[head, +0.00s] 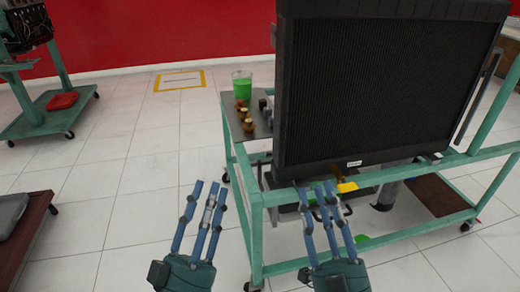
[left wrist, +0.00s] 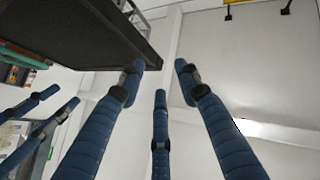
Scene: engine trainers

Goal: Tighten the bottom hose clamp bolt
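The large black radiator (head: 385,85) stands upright on the green-framed engine trainer cart (head: 257,215). I cannot make out the bottom hose clamp or its bolt in either view; the area under the radiator is small and partly covered by my right fingers. My left gripper (head: 208,190) is open and empty, over the floor left of the cart's front corner post. Its spread fingers also show in the left wrist view (left wrist: 160,80). My right gripper (head: 318,190) has extended, parted fingers in front of the radiator's lower left edge and holds nothing that I can see.
A side shelf (head: 262,127) on the cart holds a green-filled beaker (head: 242,87) and several small brown parts (head: 247,122). A yellow piece (head: 347,187) shows below the radiator. Another green stand (head: 25,127) is at far left, and a dark red cart (head: 30,235) at lower left. Floor between is clear.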

